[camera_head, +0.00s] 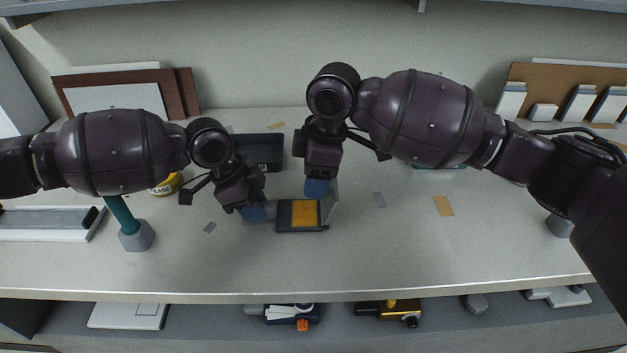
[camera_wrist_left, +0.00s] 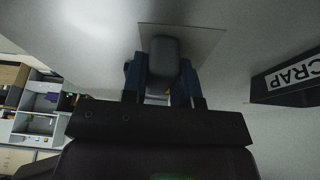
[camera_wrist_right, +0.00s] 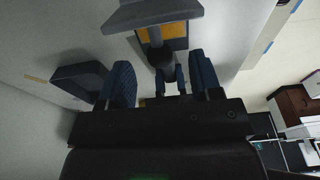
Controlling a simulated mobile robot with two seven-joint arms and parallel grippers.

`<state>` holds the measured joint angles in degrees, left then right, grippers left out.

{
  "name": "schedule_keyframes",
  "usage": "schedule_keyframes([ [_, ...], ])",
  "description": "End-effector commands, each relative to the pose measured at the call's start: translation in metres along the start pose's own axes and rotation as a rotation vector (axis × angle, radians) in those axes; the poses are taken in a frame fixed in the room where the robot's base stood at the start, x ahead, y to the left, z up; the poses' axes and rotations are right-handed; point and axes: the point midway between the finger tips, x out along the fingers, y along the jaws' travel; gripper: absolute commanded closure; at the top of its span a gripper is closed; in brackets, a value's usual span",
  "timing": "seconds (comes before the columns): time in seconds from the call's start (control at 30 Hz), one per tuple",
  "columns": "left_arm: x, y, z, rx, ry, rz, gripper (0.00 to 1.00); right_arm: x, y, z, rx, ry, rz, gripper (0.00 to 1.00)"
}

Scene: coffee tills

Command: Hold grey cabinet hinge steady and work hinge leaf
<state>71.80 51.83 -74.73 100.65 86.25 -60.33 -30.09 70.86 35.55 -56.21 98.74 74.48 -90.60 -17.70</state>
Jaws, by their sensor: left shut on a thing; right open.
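The grey cabinet hinge (camera_head: 262,226) is at the middle of the bench, beside a dark block with an orange-yellow top (camera_head: 303,213). A pale grey plate (camera_head: 332,203) stands tilted at the block's right side; it appears to be the leaf. My left gripper (camera_head: 257,212) is shut on a grey rounded part, which also shows between its blue fingers in the left wrist view (camera_wrist_left: 164,62). My right gripper (camera_head: 318,188) is open above the block's far right, close to the plate. In the right wrist view its fingers (camera_wrist_right: 160,85) are wide apart. Contact with the plate cannot be told.
A dark scrap bin (camera_head: 258,150) stands behind the hinge; its label shows in the left wrist view (camera_wrist_left: 295,78). A yellow tin (camera_head: 166,185) and a teal-handled tool in a grey stand (camera_head: 136,236) are left. An orange patch (camera_head: 443,206) lies on otherwise mostly clear bench at right.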

Motion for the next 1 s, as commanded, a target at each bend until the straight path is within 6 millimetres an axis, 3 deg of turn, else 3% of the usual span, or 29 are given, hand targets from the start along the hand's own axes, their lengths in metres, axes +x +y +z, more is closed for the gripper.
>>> schedule_keyframes([
  [0.3,0.0,0.0,0.0,-0.001,-0.001,-0.001,1.0,-0.062,0.001,0.0,-0.001,0.001,0.004,0.41],
  [0.5,0.0,0.0,0.0,-0.001,-0.001,-0.001,1.0,-0.089,0.0,0.0,0.0,0.001,0.002,0.41],
  [0.97,0.0,0.0,0.0,0.0,0.0,-0.001,1.0,-0.101,0.0,0.0,-0.001,0.001,0.0,0.41],
  [1.0,0.0,0.0,0.0,0.0,0.0,-0.001,0.67,-0.101,0.0,0.0,-0.001,0.001,0.0,0.41],
])
